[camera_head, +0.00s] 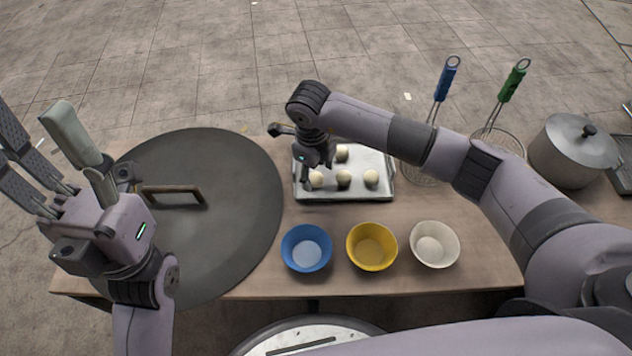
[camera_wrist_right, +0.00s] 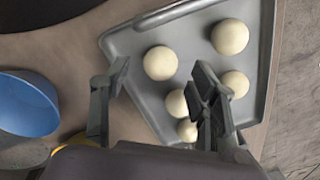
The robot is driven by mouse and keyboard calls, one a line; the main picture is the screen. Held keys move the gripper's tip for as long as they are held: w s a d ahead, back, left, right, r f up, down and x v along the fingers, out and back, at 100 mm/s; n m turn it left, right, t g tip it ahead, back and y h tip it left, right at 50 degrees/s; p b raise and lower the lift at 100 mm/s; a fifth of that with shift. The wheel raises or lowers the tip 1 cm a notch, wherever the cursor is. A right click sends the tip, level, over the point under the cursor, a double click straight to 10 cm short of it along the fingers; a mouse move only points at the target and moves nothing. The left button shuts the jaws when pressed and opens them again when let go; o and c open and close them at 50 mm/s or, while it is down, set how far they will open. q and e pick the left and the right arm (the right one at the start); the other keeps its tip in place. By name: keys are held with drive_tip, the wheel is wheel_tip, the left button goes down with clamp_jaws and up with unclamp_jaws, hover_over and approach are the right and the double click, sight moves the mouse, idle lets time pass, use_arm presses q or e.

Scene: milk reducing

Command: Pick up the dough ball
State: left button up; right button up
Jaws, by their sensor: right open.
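Several pale dough balls (camera_head: 371,178) lie on a grey metal tray (camera_head: 345,195) at the middle of the table. My right gripper (camera_head: 304,158) is over the tray's left side, fingers pointing down and partly hiding the balls there. In the right wrist view the open fingers (camera_wrist_right: 162,76) stand on either side of a dough ball (camera_wrist_right: 160,63), with no clear contact. The right finger overlaps the view of other balls (camera_wrist_right: 177,103). My left gripper (camera_head: 50,145) is raised at the left, fingers spread apart and apparently empty.
A large dark round griddle (camera_head: 235,230) with a wooden-handled tool (camera_head: 172,190) fills the table's left. Blue (camera_head: 307,248), yellow (camera_head: 372,247) and white (camera_head: 435,245) bowls stand in front of the tray. Blue (camera_head: 445,80) and green (camera_head: 514,82) handled strainers and a lidded pot (camera_head: 572,155) are right.

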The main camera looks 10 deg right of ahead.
wheel_tip(320, 180, down, 2)
drive_tip(key=shift+w+f+b, duration=0.1)
drive_tip(key=shift+f+b, duration=0.15)
drive_tip(key=shift+b, duration=0.1)
drive_tip(key=shift+c, duration=0.4)
drive_tip(key=c, duration=0.8)
